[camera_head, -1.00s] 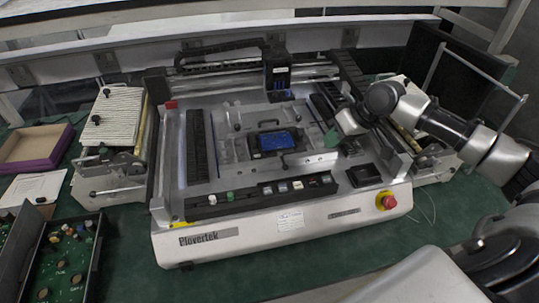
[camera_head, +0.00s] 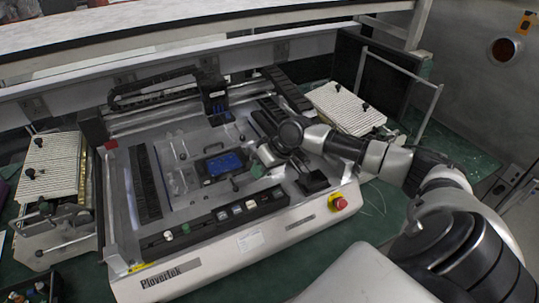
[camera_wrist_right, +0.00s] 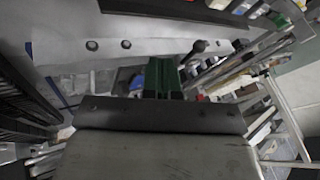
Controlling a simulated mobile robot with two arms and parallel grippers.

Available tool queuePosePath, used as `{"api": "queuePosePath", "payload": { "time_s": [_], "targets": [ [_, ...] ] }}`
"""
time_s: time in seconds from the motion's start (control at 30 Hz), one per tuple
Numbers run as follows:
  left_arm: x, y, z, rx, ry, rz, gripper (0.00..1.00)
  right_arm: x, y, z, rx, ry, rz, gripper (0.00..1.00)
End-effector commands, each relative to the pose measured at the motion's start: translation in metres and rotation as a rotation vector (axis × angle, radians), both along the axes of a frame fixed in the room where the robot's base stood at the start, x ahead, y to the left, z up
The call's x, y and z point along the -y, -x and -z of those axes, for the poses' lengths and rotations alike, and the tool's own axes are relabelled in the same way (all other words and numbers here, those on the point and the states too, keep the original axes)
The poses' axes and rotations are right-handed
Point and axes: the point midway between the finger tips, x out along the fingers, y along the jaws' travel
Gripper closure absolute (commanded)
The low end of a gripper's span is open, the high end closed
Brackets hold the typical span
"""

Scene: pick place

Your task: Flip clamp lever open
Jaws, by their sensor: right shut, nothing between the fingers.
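My right gripper (camera_head: 258,171) is over the right side of the machine's bed, just right of the blue board (camera_head: 225,164) in its dark frame. Its green fingers (camera_wrist_right: 163,77) show shut and empty in the right wrist view. A small rod with a dark round knob (camera_wrist_right: 198,46), possibly the clamp lever, is beyond and right of the fingertips there. It looks apart from them, but contact cannot be told. Another metal lever (camera_head: 64,245) is on the clamp unit left of the machine. My left gripper is not in view.
The white Plovertek machine (camera_head: 240,240) fills the middle of the green bench, with a red stop button (camera_head: 339,203) at its front right. A ribbed plate (camera_head: 345,108) stands behind my right arm. Clear bench shows right of the machine.

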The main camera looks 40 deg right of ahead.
Motion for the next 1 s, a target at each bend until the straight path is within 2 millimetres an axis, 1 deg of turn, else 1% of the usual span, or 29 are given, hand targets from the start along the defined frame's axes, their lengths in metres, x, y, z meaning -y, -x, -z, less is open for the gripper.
{"api": "queuePosePath", "payload": {
  "time_s": [0.07,0.1,0.2,0.3,0.47,0.8,0.87,1.0],
  "targets": [
    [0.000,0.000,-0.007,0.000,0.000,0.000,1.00,-0.009,-0.005,0.008,0.001,-0.002,-0.002,1.00],
    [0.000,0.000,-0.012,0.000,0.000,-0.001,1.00,-0.017,-0.005,0.007,0.000,-0.002,-0.004,1.00],
    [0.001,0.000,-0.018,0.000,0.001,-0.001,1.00,-0.030,-0.005,0.010,0.001,0.000,-0.002,1.00],
    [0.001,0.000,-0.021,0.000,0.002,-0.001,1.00,-0.038,-0.005,0.014,0.000,0.002,-0.002,1.00],
    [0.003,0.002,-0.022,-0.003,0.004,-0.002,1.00,-0.044,-0.005,0.016,0.000,0.001,0.000,1.00],
    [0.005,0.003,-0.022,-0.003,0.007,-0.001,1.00,-0.044,-0.006,0.016,0.001,0.001,0.003,1.00],
    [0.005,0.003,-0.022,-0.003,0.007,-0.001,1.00,-0.046,-0.007,0.016,0.001,0.001,0.010,1.00],
    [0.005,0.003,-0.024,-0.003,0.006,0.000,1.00,-0.053,-0.017,0.015,0.003,-0.002,0.054,1.00]
  ]
}}
